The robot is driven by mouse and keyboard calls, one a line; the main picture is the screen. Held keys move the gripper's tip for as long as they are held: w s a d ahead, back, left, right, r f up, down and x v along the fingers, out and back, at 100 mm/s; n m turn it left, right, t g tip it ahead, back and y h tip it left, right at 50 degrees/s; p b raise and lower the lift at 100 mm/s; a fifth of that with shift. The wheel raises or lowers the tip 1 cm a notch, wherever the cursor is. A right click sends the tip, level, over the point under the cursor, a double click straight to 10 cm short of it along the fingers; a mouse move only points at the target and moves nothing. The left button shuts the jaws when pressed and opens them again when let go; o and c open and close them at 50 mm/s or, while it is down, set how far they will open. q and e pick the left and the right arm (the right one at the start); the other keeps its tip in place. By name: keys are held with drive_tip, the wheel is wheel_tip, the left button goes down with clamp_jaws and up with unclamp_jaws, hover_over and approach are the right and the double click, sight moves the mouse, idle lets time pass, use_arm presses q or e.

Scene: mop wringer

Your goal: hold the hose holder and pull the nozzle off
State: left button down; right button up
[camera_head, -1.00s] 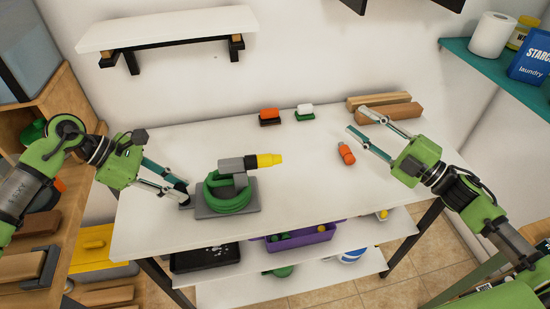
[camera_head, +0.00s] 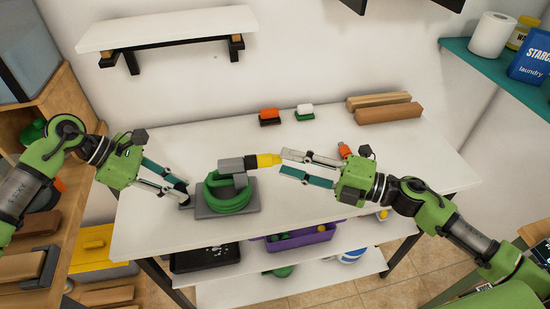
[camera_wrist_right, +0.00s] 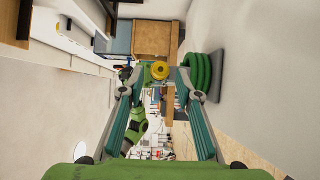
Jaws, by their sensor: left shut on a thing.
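The hose holder (camera_head: 245,204) is a grey base on the table with a green coiled hose (camera_head: 222,196) and a grey block on top. The yellow nozzle (camera_head: 266,160) sticks out to the right from that block. My left gripper (camera_head: 184,193) is shut on the left end of the holder's base. My right gripper (camera_head: 281,161) is open, its fingertips at the nozzle's free end. In the right wrist view the nozzle (camera_wrist_right: 159,70) shows end-on between the spread fingers, and the green hose (camera_wrist_right: 200,72) is beside the right finger. I cannot tell whether the fingers touch the nozzle.
An orange nozzle-like piece (camera_head: 344,150) lies behind my right gripper. Two brushes, orange (camera_head: 269,115) and white-green (camera_head: 305,111), and wooden blocks (camera_head: 388,114) stand at the back. A purple bin (camera_head: 300,238) is on the lower shelf. The table's front right is clear.

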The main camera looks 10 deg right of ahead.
sight(279, 161)
drive_tip(key=shift+x, duration=1.7)
clamp_jaws()
